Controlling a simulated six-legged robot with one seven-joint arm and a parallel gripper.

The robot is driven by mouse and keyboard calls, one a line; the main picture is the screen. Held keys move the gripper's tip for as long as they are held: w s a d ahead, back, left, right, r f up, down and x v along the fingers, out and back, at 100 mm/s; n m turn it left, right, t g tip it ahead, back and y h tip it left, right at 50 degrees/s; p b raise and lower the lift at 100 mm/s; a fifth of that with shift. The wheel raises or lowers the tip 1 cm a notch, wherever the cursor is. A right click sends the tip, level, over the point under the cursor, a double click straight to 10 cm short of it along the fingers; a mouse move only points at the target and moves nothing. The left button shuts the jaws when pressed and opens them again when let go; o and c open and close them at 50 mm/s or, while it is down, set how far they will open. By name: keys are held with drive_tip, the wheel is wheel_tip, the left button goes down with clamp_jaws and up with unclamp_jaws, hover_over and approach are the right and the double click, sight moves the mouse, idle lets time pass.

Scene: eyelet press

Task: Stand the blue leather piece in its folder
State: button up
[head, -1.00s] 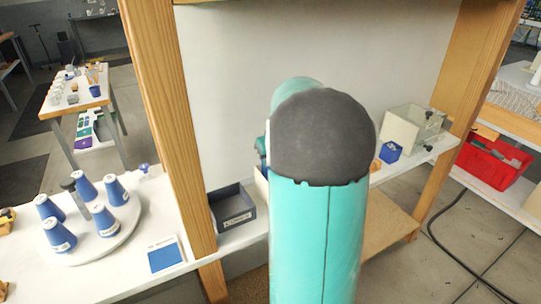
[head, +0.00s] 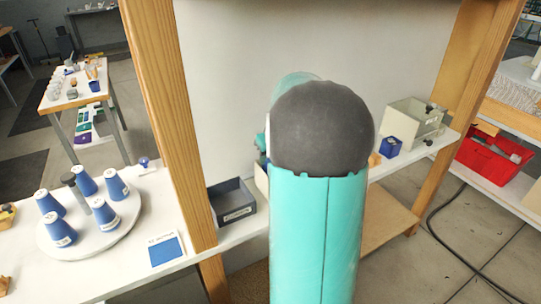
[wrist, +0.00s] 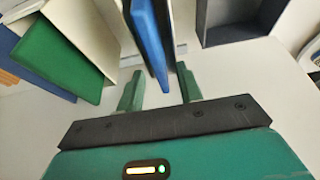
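In the wrist view, a blue leather piece (wrist: 151,40) stands on edge and slants toward me, with a cream panel close along its right side. My gripper (wrist: 160,88) is open. The near lower end of the blue piece lies between its fingertips, closer to the right finger, with visible room on the left. I see no clear contact with either finger. Cream folder panels (wrist: 92,25) stand to the left, with a green piece (wrist: 60,60) against one. Whether the blue piece is inside a folder cannot be told. In the head view, my arm hides the gripper and the piece.
A dark grey tray (head: 234,213) sits on the shelf beside the wooden post; it also shows in the wrist view (wrist: 208,30). Left of the post are a white round stand (head: 84,247) with several blue cups and a blue-and-white card (head: 166,250). A clear-sided box (head: 412,125) stands right.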

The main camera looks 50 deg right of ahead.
drive_tip(key=v, duration=1.4)
drive_tip(key=shift+f, duration=0.1)
idle(0.4)
